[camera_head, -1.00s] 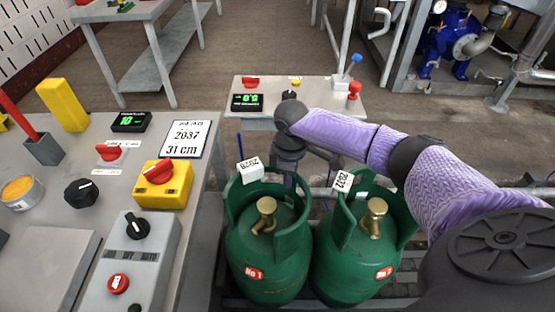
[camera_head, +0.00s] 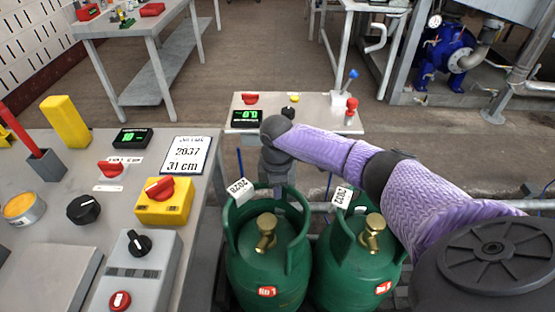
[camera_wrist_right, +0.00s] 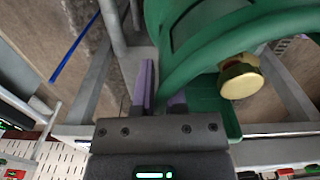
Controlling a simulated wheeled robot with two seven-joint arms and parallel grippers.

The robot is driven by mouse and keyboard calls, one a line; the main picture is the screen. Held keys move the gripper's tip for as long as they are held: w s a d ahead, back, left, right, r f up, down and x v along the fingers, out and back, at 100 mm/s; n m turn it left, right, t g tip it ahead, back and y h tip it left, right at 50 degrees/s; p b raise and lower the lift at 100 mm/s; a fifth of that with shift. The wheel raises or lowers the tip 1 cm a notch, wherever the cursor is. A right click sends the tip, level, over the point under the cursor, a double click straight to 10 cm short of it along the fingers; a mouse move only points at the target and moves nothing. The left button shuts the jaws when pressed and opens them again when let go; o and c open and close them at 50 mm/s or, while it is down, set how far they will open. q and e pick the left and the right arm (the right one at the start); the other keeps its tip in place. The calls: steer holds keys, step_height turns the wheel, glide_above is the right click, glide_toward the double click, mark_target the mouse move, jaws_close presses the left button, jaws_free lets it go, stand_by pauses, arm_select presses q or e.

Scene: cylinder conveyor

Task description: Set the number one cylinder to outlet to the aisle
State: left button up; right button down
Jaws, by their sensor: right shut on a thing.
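The number one cylinder (camera_head: 262,268) is the left of two green gas cylinders, upright with a brass valve, a red label and a white tag on its collar. My right gripper (camera_head: 277,188) reaches down at the far side of its collar and is shut on it. In the right wrist view my purple-grey fingers (camera_wrist_right: 162,98) straddle the green collar (camera_wrist_right: 190,75), with the brass valve (camera_wrist_right: 240,76) to the right. The fingertips are largely hidden in the head view. The second cylinder (camera_head: 350,275) stands close at right. My left gripper is out of view.
A grey control bench (camera_head: 60,225) with knobs and a sign (camera_head: 187,156) stands close at left. A small table (camera_head: 323,108) with a green display and levers stands beyond the cylinders. A rail (camera_head: 535,204) runs at right. Open floor lies farther back.

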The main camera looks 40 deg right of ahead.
steer(key=c, duration=0.6)
jaws_free()
